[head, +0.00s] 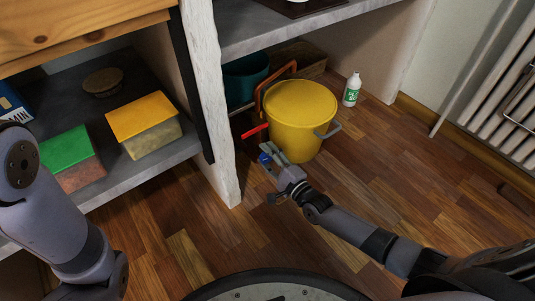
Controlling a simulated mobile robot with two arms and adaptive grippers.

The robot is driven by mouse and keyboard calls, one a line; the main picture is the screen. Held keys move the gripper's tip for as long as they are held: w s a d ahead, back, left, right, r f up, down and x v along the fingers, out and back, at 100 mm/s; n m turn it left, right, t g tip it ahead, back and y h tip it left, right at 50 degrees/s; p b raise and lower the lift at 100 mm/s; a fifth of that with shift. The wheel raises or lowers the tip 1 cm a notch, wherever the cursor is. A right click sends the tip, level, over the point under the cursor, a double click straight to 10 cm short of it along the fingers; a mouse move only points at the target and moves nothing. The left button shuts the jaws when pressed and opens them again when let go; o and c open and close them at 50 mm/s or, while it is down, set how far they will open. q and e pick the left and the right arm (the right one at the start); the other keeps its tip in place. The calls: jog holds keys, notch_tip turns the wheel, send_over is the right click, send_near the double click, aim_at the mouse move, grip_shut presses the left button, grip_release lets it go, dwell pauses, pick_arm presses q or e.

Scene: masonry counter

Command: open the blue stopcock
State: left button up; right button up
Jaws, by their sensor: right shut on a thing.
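The blue stopcock (264,158) shows as a small blue patch low beside the white wall end, in front of the yellow bucket. My right gripper (271,155) reaches in from the lower right and is shut on it. The fingers hide most of the stopcock, so its handle angle cannot be told. My left arm shows at the left edge, but its gripper is not in view.
A red lever (255,131) sticks out just above the right gripper. The yellow bucket (300,112) stands close behind it. A white bottle (352,89) stands farther back. Food boxes, one with a yellow lid (141,115), sit on the left shelf.

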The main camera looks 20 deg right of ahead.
jog(key=n+p, duration=0.2)
jog(key=n, duration=0.3)
jog(key=shift+n, duration=0.3)
jog(key=n+p, duration=0.2)
jog(key=n, duration=0.3)
jog(key=n+p, duration=0.1)
jog(key=n, duration=0.4)
jog(key=shift+n+p, duration=0.35)
jog(key=shift+n, duration=0.05)
jog(key=n, duration=0.5)
jog(key=shift+p, duration=0.4)
jog(key=shift+a+n, duration=0.1)
jog(key=shift+n, duration=0.2)
jog(key=o, duration=1.2)
jog(key=v, duration=1.2)
